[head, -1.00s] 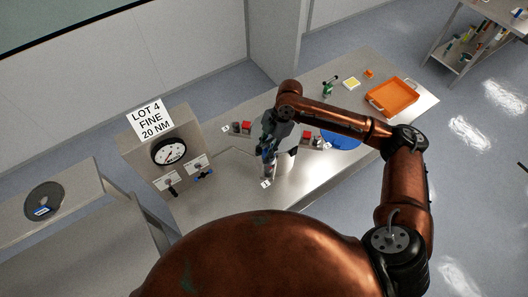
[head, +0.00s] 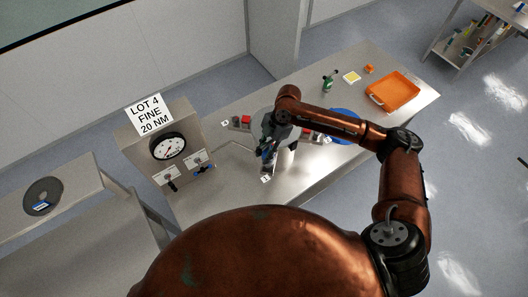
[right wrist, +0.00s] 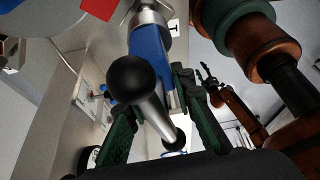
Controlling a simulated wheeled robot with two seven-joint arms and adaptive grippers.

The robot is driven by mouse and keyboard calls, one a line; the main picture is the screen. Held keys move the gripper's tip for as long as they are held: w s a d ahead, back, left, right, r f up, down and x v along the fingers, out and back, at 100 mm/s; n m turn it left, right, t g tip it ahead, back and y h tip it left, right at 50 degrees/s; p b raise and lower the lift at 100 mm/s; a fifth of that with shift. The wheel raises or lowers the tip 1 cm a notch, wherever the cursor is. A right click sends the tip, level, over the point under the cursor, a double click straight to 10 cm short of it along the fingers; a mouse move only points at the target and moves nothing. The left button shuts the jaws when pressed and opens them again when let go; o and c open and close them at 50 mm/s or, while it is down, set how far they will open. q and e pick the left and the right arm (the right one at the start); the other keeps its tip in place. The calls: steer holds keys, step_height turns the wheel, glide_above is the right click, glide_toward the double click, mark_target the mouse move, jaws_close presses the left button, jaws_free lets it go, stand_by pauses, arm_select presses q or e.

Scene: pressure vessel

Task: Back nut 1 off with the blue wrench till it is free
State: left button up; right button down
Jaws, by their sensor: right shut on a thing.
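My right gripper (head: 267,154) is over the bench beside the number 1 label (head: 265,179). In the right wrist view its green fingers (right wrist: 150,100) are shut on the blue wrench (right wrist: 148,50). The wrench has a blue body and a metal bar with a black ball on its near end. Its far end meets a round metal part (right wrist: 147,15) close to the label, where nut 1 is; the nut itself is hidden. I cannot tell how far it has turned.
A gauge panel (head: 190,130) with valve handles stands at the left, under a "LOT 4 FINE 20 NM" sign (head: 149,114). Red blocks (head: 246,119) flank the grey round plate (head: 264,122). An orange tray (head: 417,98), green tool (head: 328,85) and blue disc (head: 345,125) are toward the right.

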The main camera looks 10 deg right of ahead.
steer(key=shift+f+b, duration=0.4)
steer(key=shift+f, duration=0.95)
steer(key=shift+n, duration=0.4)
